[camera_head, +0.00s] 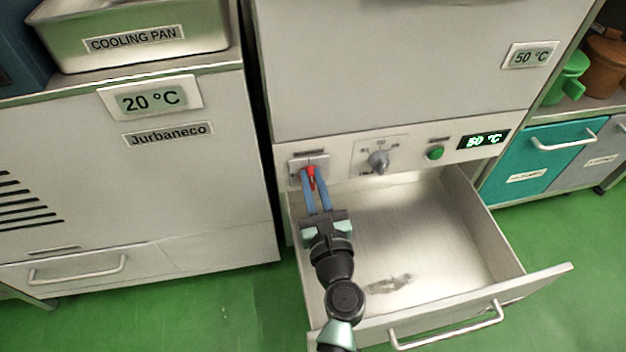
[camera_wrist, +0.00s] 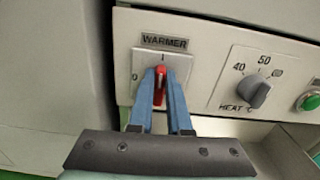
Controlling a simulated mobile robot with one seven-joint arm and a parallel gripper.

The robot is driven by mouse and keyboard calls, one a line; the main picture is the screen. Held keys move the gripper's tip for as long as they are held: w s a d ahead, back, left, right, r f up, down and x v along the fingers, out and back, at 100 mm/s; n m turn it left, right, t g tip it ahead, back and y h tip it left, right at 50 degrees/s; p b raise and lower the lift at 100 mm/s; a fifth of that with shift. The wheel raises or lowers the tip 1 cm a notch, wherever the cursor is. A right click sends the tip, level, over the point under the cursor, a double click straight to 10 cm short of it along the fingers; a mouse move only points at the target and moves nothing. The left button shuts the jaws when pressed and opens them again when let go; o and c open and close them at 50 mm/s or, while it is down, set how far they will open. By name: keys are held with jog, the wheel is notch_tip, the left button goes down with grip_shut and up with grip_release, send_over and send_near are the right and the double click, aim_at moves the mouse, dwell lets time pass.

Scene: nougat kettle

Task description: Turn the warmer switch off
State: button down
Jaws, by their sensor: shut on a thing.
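The warmer switch (camera_wrist: 160,84) is a red knob on a light plate labelled WARMER, with marks 0 at the left and I at the top. In the wrist view its red handle stands nearly upright, toward the I mark. It also shows in the head view (camera_head: 311,172) at the left end of the control panel. My gripper (camera_head: 314,186) reaches it from the front, and its two blue fingers (camera_wrist: 160,98) are shut on the red handle, one on each side. The fingers hide the lower sides of the handle.
An open, empty-looking drawer (camera_head: 440,225) lies below the panel, under my arm. A cooling cabinet (camera_head: 190,200) stands close at the left.

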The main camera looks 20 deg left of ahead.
jog(key=shift+s+a+f+n+b, duration=0.2)
jog(key=shift+n+b, duration=1)
jog(key=shift+n, duration=1.65)
jog(key=shift+s+a+f+n+b, duration=0.2)
jog(key=shift+n+b, duration=1.05)
jog(key=shift+n, duration=1.65)
jog(key=shift+a+f+n+b, duration=0.1)
jog(key=shift+f+n+b, duration=0.2)
jog(key=shift+n+b, duration=1.75)
jog(key=shift+n+p, duration=0.8)
jog(key=shift+n, duration=0.2)
jog(key=c, duration=0.9)
grip_release()
jog(key=shift+o, duration=0.2)
jog(key=shift+d, duration=0.1)
jog(key=p+v, duration=0.2)
jog(key=v, duration=1)
jog(key=shift+s+d+p, duration=0.2)
jog(key=shift+s+p, duration=0.15)
jog(key=shift+p, duration=0.05)
